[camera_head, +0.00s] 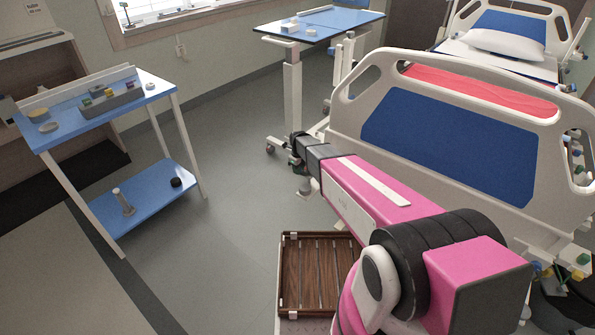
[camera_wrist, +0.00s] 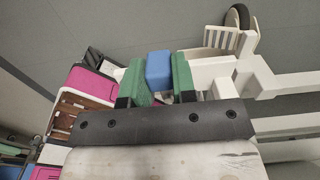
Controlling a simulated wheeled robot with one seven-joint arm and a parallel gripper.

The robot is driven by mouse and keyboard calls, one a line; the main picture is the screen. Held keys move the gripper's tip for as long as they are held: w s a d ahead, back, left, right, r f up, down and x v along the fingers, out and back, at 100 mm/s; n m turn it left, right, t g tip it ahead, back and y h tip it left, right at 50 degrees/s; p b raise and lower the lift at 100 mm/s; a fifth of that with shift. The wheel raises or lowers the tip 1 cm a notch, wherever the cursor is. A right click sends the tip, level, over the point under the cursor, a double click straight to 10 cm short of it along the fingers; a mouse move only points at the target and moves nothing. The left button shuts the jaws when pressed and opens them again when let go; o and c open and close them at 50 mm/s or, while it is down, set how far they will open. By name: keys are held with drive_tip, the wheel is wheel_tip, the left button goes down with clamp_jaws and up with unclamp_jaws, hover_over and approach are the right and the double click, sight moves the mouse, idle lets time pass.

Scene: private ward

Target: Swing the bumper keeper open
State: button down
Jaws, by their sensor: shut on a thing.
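My gripper (camera_wrist: 157,72) shows in the wrist view with its two green fingers closed on a small blue block (camera_wrist: 159,62). The block looks like the grip of the bumper keeper, but I cannot tell for sure. Its lower part is hidden between the fingers. White bars and a white bracket (camera_wrist: 222,68) of the bed frame lie just right of the fingers. In the head view my gripper (camera_head: 297,152) is at the end of the outstretched pink arm, by the left corner of the bed's footboard (camera_head: 345,125). The keeper cannot be made out there.
An overbed table (camera_head: 345,22) with a blue top stands behind my gripper. A blue two-shelf trolley (camera_head: 150,198) with small items stands at the left. A brown slatted tray (camera_head: 283,275) is below my arm. The floor (camera_head: 225,225) between trolley and bed is clear.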

drive_tip(key=shift+w+d+m, duration=0.15)
drive_tip(key=shift+m, duration=0.15)
idle(0.4)
drive_tip(key=c, duration=0.9)
unclamp_jaws()
drive_tip(key=shift+r, duration=0.15)
wheel_tip(320, 180, up, 11)
drive_tip(key=shift+f, duration=0.2)
drive_tip(key=shift+c, duration=0.4)
